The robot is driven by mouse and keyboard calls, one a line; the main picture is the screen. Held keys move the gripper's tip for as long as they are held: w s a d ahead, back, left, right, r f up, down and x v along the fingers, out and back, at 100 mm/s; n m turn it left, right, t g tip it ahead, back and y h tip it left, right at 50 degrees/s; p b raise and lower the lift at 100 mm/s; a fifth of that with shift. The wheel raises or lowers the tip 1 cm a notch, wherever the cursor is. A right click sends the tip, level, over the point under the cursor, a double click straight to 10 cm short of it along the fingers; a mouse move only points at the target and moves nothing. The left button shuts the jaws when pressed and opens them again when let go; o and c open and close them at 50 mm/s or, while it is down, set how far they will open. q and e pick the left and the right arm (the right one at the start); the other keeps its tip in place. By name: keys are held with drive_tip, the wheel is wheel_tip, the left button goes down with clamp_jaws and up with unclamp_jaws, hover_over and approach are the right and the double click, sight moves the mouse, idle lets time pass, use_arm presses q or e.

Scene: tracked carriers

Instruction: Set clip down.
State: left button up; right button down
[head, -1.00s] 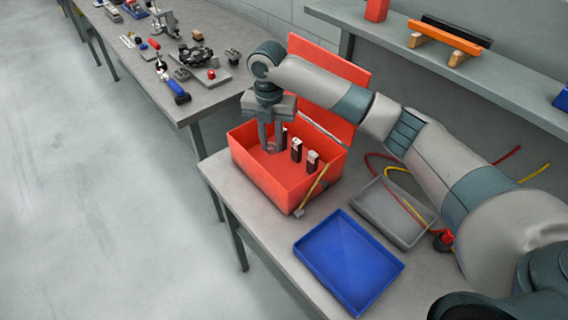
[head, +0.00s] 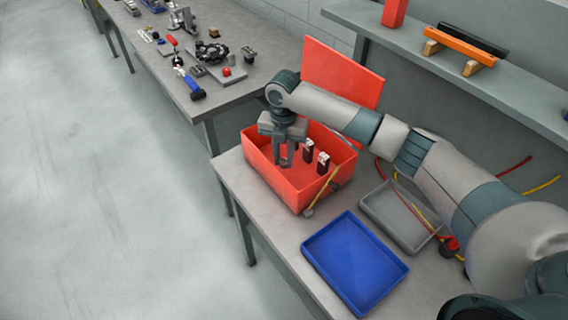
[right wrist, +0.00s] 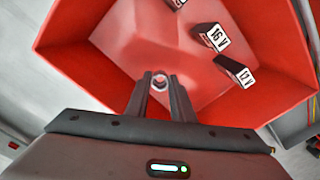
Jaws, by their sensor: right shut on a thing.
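My right gripper (head: 286,160) points down into the open red box (head: 272,185), with its fingers inside the walls. It also shows in the right wrist view (right wrist: 160,92), its two dark fingers close together on a small, pale, ring-shaped piece, seemingly the clip (right wrist: 160,79). The clip appears over the box's bare red floor. I cannot tell whether it touches the floor. In the head view the clip is too small to make out. My left gripper is not in view.
Dark blocks with white labels stand in the box, among them "16 V" (right wrist: 210,38) and "12 V" (right wrist: 236,71). The red lid (head: 345,75) stands open behind. A blue tray (head: 322,243) and a grey tray (head: 378,212) lie nearby. A cluttered bench (head: 240,92) stands beyond.

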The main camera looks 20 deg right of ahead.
sight(284, 174)
drive_tip(key=shift+f, duration=0.1)
wheel_tip(284, 174, down, 3)
drive_tip(key=shift+r+p, duration=0.2)
drive_tip(key=shift+p, duration=0.45)
drive_tip(key=shift+f, duration=0.45)
drive_tip(key=shift+f, duration=0.15)
drive_tip(key=c, duration=1.5)
unclamp_jaws()
drive_tip(key=shift+c, duration=0.2)
wheel_tip(284, 174, up, 12)
drive_tip(key=b, duration=0.4)
